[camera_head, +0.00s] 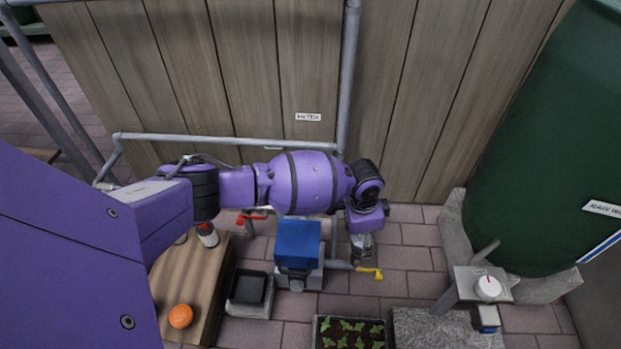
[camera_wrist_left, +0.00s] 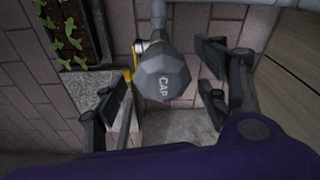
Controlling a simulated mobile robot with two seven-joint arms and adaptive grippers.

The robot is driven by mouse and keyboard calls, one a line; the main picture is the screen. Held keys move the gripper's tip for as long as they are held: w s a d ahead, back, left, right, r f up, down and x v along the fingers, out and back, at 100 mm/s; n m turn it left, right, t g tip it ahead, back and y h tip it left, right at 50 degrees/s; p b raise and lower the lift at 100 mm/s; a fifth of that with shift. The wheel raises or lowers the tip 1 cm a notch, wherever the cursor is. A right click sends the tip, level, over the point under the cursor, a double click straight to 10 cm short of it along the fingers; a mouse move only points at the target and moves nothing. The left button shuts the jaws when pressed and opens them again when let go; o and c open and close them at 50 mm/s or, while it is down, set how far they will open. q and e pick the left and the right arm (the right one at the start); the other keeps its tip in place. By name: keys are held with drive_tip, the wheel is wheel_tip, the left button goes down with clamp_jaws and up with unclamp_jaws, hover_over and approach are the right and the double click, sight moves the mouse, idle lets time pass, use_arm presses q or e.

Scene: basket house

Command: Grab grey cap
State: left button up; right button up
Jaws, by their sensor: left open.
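The grey cap (camera_wrist_left: 163,78) is an eight-sided knob marked "CAP" on the end of a grey pipe (camera_wrist_left: 159,12), in the left wrist view. My left gripper (camera_wrist_left: 163,84) is open. Its dark fingers stand on both sides of the cap, with gaps visible between cap and fingers; I cannot tell the depth between them. In the head view my left gripper (camera_head: 362,246) points down near the pipes, and I cannot make out the cap there. My right gripper is in no view.
A yellow handle (camera_head: 370,273) is close by the gripper. A blue-topped box (camera_head: 298,243) stands to its left, with a seedling tray (camera_head: 318,338) in front. A green tank (camera_head: 545,150) and a valve with a white knob (camera_head: 487,288) are at right. A wooden wall (camera_head: 260,70) rises behind.

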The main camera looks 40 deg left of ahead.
use_arm(q)
drive_tip(key=shift+w+d+f, duration=0.15)
drive_tip(key=shift+w+f, duration=0.05)
drive_tip(key=shift+f, duration=0.45)
drive_tip(key=shift+r, duration=0.1)
drive_tip(key=shift+c, duration=0.5)
drive_tip(key=c, duration=1.1)
